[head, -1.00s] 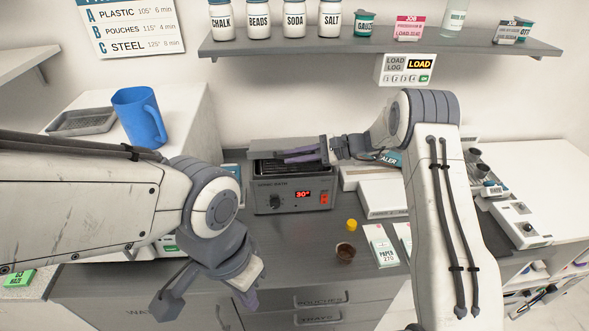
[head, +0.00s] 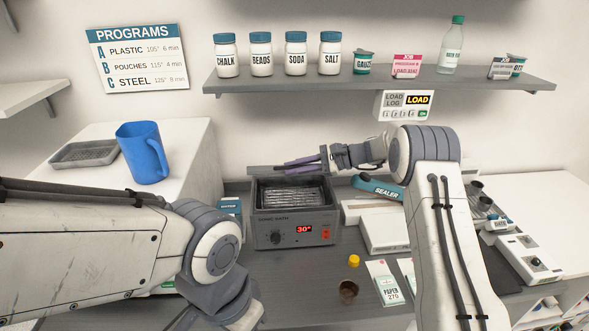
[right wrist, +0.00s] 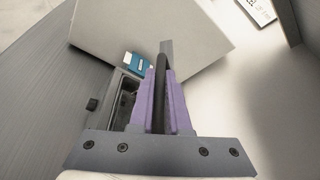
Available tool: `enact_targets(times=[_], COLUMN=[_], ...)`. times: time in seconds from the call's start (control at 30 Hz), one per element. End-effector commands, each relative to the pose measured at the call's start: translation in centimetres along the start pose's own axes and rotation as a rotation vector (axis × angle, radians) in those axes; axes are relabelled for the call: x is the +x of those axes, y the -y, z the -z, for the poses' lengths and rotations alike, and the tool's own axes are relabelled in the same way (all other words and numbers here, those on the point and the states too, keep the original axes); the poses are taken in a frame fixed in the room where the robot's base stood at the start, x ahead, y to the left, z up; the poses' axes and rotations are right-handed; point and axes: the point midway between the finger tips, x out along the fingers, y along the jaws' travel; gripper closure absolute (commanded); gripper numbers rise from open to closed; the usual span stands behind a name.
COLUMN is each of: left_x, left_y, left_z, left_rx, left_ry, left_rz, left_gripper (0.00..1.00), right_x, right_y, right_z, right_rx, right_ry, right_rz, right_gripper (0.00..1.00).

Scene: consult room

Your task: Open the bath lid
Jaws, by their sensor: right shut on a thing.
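The sonic bath (head: 272,238) is a grey box with a red "30" display on the dark counter. Its top is open and a metal basket (head: 292,195) shows inside. The lid (head: 262,170) is a thin grey slab, seen nearly edge-on above the bath's back edge. My right gripper (head: 290,166) is shut on the lid, its purple fingers at the lid. In the right wrist view the purple fingers (right wrist: 160,88) close on a dark bar, with part of the open bath (right wrist: 125,98) to the left. My left arm reaches in from the left; its fingertips are out of frame.
A blue jug (head: 142,155) and a grey tray (head: 90,153) stand on the white unit at left. A sealer (head: 378,188) is right of the bath. A yellow-capped item (head: 353,261) and a brown cup (head: 348,290) stand in front. A shelf (head: 380,82) hangs above.

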Motion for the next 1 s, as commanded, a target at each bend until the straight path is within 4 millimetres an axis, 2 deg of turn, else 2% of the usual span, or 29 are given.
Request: enact_targets(times=[0.03,0.1,0.47,0.57,0.8,1.0], left_x=[0.0,0.0,0.2,1.0,3.3,4.3], left_y=[0.0,0.0,0.0,0.1,0.2,0.3], left_z=[0.0,0.0,0.0,-0.1,-0.2,-0.2], left_rx=[0.000,0.000,0.000,-0.001,-0.005,-0.007], left_ry=[0.000,0.000,0.000,0.000,0.000,0.000], left_rz=[0.000,0.000,0.000,0.000,0.000,0.000], left_gripper=[1.00,1.00,1.00,1.00,1.00,1.00], right_x=[0.0,0.0,-0.3,-1.3,-6.1,-9.3], right_y=[0.0,0.0,-0.1,-0.1,-0.2,-0.1], right_z=[0.1,0.1,0.1,0.3,0.5,0.3], right_rx=[-0.001,-0.001,0.000,-0.001,-0.003,-0.002], right_ry=[-0.001,-0.001,-0.001,-0.002,-0.004,-0.003], right_rz=[0.000,0.001,0.002,0.003,0.005,0.003], right_gripper=[0.78,0.55,0.55,0.55,0.55,0.55])
